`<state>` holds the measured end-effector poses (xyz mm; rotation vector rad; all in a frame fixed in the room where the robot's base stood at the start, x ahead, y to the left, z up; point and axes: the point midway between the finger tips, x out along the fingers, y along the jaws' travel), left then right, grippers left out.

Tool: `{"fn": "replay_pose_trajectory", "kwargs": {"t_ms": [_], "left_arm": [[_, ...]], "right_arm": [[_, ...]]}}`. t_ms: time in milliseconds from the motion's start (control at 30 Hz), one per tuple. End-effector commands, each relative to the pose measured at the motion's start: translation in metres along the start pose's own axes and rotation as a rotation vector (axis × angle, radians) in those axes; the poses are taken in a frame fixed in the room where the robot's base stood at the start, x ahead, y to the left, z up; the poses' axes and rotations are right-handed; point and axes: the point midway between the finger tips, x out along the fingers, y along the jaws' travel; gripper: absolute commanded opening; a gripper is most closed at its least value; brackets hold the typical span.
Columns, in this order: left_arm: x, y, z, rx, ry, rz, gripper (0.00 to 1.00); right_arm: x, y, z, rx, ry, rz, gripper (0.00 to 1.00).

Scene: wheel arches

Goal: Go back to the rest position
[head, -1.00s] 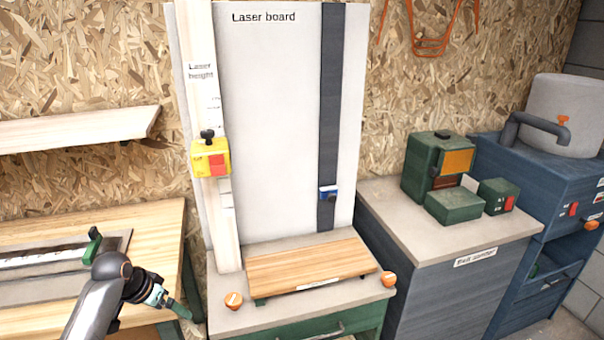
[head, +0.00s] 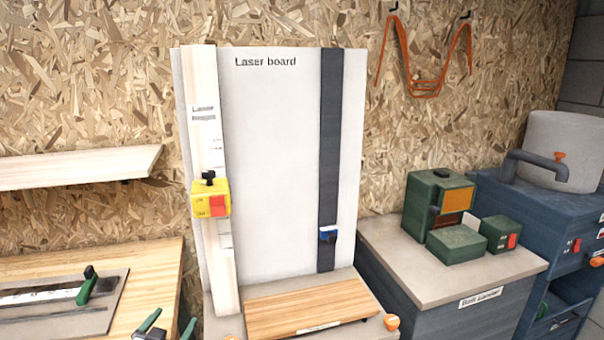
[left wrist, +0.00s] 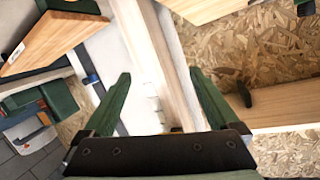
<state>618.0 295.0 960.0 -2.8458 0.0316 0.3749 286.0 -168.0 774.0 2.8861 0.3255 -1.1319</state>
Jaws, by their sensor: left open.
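My left gripper (head: 168,326) shows at the bottom edge of the head view, its two green fingers spread and pointing up. It is in front of the gap between the wooden bench and the laser board. In the left wrist view the left gripper (left wrist: 158,75) is open, with nothing between its fingers. The rest of the left arm is out of the head view. My right gripper is in neither view.
The white laser board (head: 275,150) carries a yellow box (head: 210,198) and a blue slider (head: 328,234). A wooden plank (head: 310,303) lies below it. The wooden bench (head: 155,275) is at left, under a shelf (head: 75,167). A grey cabinet (head: 450,285) with green boxes stands at right.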

Motion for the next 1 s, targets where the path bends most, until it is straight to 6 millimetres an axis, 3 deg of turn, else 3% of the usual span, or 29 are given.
{"fn": "replay_pose_trajectory", "kwargs": {"t_ms": [33, 200, 433, 600, 700, 1000], "left_arm": [[-0.015, 0.02, 0.028, -0.009, -0.038, 0.03, 0.94], [-0.073, 0.08, 0.103, -0.048, -0.15, 0.12, 0.94], [-0.18, 0.149, 0.183, -0.13, -0.315, 0.225, 0.94], [-0.244, 0.178, 0.212, -0.184, -0.407, 0.268, 0.94], [-0.265, 0.186, 0.218, -0.202, -0.437, 0.279, 0.94], [-0.275, 0.19, 0.221, -0.211, -0.451, 0.284, 0.94]], "right_arm": [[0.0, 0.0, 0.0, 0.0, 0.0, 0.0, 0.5], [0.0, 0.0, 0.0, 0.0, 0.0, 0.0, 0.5], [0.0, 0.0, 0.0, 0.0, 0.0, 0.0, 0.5], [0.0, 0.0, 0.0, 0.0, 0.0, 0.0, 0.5], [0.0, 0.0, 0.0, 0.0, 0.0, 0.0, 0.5], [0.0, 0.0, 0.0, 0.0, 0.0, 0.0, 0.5]]}}
